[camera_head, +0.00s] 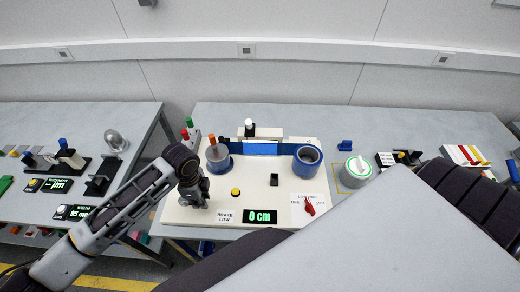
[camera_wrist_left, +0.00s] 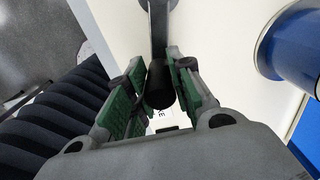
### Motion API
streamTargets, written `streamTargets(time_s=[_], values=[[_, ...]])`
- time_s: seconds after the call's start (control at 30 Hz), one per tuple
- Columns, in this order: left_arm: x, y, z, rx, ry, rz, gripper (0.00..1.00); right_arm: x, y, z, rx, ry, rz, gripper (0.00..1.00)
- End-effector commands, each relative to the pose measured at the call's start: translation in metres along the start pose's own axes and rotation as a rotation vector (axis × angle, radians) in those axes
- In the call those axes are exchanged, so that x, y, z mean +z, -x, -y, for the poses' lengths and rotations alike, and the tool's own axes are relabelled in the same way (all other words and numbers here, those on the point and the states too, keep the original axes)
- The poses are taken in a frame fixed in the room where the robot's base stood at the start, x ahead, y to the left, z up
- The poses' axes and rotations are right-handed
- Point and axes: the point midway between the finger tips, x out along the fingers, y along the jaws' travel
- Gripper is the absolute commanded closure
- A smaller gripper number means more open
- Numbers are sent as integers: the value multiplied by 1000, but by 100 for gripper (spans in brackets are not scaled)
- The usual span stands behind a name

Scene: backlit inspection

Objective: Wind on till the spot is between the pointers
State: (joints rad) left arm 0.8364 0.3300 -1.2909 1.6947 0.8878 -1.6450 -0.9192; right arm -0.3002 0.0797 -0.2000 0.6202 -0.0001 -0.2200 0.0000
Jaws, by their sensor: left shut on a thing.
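My left gripper (camera_head: 198,193) is at the left side of the white winding board (camera_head: 240,206). In the left wrist view its green-padded fingers (camera_wrist_left: 155,88) are shut on a dark round handle (camera_wrist_left: 158,84) at the end of a grey bar. A blue band (camera_head: 262,149) runs along the back of the board between a left reel (camera_head: 218,164) with an orange-topped post and a blue right reel (camera_head: 307,158). The display (camera_head: 263,217) reads 0 cm. No spot or pointers can be made out. My right gripper is out of view.
The board carries a yellow button (camera_head: 236,192), a black block (camera_head: 274,180), a red switch (camera_head: 310,208) and a "BRAKE LOW" label (camera_head: 228,217). My own arm link covers the lower right.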

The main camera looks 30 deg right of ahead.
Motion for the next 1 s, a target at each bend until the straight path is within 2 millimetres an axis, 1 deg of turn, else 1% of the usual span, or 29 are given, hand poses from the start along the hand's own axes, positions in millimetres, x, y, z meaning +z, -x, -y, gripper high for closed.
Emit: streamTargets(time_s=[0.17, 0.57, 1.0], values=[[2, 1, -5, -1, 1, 1, 94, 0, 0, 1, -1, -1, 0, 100], [2, 1, -5, -1, 1, 1, 94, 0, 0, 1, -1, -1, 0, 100], [8, 1, -18, -1, 1, 1, 95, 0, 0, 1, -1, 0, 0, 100]])
